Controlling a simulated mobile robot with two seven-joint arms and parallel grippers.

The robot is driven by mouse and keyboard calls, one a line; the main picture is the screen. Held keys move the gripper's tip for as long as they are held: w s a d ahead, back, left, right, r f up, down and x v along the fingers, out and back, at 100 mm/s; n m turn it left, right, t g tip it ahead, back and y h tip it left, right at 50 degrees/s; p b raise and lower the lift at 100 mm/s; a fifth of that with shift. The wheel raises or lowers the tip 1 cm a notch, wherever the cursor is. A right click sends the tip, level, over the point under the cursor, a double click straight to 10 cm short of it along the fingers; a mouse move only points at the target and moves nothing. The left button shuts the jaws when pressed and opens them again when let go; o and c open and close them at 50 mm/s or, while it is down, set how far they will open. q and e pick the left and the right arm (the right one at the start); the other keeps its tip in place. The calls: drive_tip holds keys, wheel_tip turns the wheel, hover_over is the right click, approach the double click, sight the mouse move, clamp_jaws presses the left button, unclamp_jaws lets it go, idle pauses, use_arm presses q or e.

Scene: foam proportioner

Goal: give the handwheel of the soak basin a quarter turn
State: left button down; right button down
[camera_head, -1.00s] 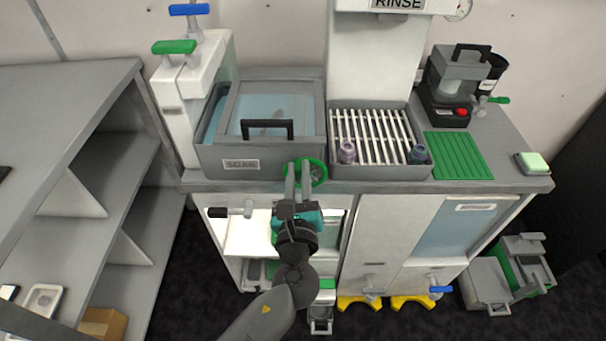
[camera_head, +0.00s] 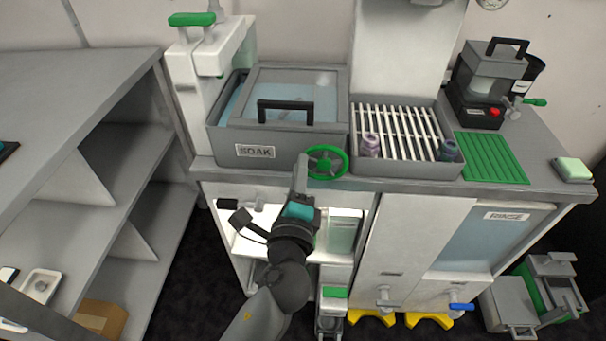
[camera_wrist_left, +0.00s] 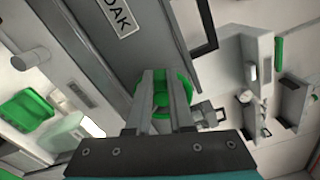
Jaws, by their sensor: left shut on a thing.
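The green handwheel (camera_head: 327,162) is upright on the front of the grey soak basin (camera_head: 222,146), at its lower right corner below the lid. My left gripper (camera_head: 301,164) reaches up to the wheel's left side, its fingers seen nearly edge-on. In the left wrist view the two fingers (camera_wrist_left: 161,98) lie on either side of the wheel's green middle part (camera_wrist_left: 161,86), shut on it. The fingers hide part of the wheel there. My right gripper is not in view.
A slatted drain tray (camera_head: 400,170) with two small jars adjoins on the right. Below the counter is an open cabinet with a black-tipped valve lever (camera_head: 240,204). A shelf unit (camera_head: 105,130) stands left.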

use_arm(q)
drive_tip(key=n+b, duration=0.1)
drive_tip(key=f+n, duration=0.1)
drive_tip(key=n+b, duration=0.1)
drive_tip(key=n, duration=0.1)
drive_tip(key=shift+a+f+b, duration=0.15)
drive_tip(key=shift+f+b, duration=0.15)
drive_tip(key=shift+b, duration=0.05)
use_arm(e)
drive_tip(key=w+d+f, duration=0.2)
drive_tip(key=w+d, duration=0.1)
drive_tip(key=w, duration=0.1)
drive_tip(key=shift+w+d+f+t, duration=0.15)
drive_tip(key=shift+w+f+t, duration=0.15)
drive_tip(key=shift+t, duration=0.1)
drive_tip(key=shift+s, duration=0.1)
use_arm(q)
drive_tip(key=c, duration=0.8)
unclamp_jaws()
drive_tip(key=shift+c, duration=0.2)
drive_tip(key=shift+o, duration=0.2)
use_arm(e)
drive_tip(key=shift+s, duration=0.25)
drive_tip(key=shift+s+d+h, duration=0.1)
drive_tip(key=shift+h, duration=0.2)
